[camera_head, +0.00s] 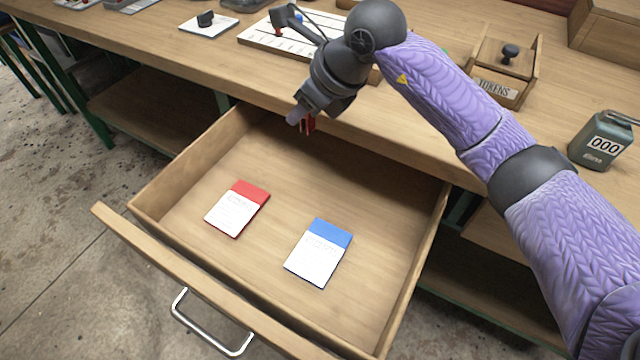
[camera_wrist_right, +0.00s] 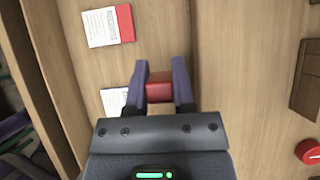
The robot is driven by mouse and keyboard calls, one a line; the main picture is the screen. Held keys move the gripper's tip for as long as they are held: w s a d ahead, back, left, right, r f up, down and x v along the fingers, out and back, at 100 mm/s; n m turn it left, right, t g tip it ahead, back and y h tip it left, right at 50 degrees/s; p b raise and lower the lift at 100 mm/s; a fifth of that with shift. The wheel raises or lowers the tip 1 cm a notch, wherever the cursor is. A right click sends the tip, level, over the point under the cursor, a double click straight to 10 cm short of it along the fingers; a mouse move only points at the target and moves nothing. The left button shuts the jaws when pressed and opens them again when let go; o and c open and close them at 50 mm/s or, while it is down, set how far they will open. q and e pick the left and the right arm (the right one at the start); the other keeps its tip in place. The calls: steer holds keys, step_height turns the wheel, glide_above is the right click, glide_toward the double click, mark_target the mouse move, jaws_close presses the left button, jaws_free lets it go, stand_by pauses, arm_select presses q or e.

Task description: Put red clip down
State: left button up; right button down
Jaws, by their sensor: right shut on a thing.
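The small red clip (camera_head: 308,125) is held in my right gripper (camera_head: 303,119) above the back part of the open wooden drawer (camera_head: 375,175). In the right wrist view the red clip (camera_wrist_right: 159,88) sits between the two fingers of the right gripper (camera_wrist_right: 160,85), which are shut on it. Inside the drawer lie a red-topped card (camera_head: 236,209) at left and a blue-topped card (camera_head: 318,253) at right. The red-topped card (camera_wrist_right: 108,27) also shows in the wrist view. My left gripper is not in view.
The drawer floor around the cards is clear. The drawer's metal handle (camera_head: 210,325) faces front.

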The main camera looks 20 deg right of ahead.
step_height(320, 180, down, 9)
steer(key=b, duration=0.3)
steer(key=shift+w, duration=0.1)
step_height(320, 180, down, 6)
steer(key=b, duration=0.3)
steer(key=shift+b, duration=0.3)
steer(key=shift+r, duration=0.25)
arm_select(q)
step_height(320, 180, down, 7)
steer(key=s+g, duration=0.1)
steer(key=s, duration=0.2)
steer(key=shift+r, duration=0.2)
arm_select(e)
steer(key=shift+f, duration=0.1)
